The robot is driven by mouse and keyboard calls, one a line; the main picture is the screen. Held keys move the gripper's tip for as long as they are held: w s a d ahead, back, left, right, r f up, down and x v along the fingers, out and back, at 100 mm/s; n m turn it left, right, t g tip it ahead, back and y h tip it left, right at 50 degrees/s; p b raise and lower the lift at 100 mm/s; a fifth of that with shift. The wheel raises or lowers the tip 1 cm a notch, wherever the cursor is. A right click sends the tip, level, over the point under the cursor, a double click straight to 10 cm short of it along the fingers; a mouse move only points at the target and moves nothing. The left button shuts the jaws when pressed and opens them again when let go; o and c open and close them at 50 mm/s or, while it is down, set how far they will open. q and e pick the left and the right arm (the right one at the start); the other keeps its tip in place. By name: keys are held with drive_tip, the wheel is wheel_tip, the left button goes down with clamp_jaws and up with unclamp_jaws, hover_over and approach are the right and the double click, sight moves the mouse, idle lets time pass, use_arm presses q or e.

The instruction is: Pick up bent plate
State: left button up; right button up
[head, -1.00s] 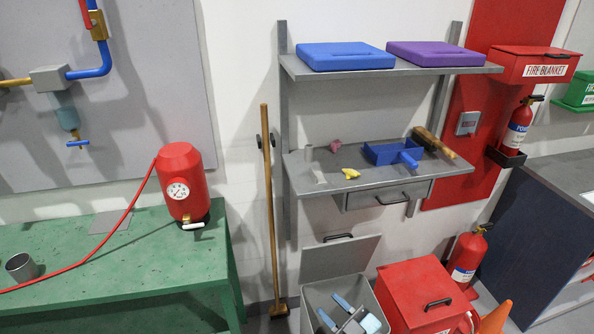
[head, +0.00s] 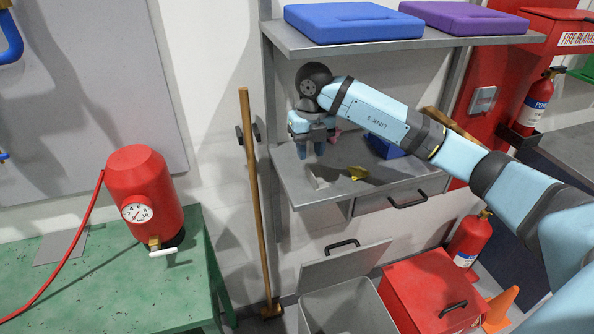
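The bent plate (head: 319,182) is a small light-grey piece at the left end of the grey lower shelf (head: 300,192). Its low part shows below my fingers; its upright part is hidden by my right gripper. My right gripper (head: 310,150) points down over the plate, with its fingertips apart, so it looks open. I cannot tell whether the upright part is between the fingers. My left gripper is not in view.
An upper shelf (head: 400,42) with blue and purple cases is above my gripper. A wooden pole (head: 254,200) stands left; an open grey bin (head: 347,308) is below.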

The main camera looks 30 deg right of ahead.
sight(311, 172)
drive_tip(key=shift+w+d, duration=0.1)
drive_tip(key=shift+d, duration=0.2)
drive_tip(key=shift+f, duration=0.35)
drive_tip(key=f, duration=0.2)
drive_tip(key=f+p, duration=0.1)
drive_tip(key=f, duration=0.1)
drive_tip(key=f+p, duration=0.1)
drive_tip(key=f, duration=0.1)
drive_tip(key=shift+s+a, duration=0.2)
drive_tip(key=shift+s, duration=0.15)
drive_tip(key=shift+c, duration=0.2)
clamp_jaws()
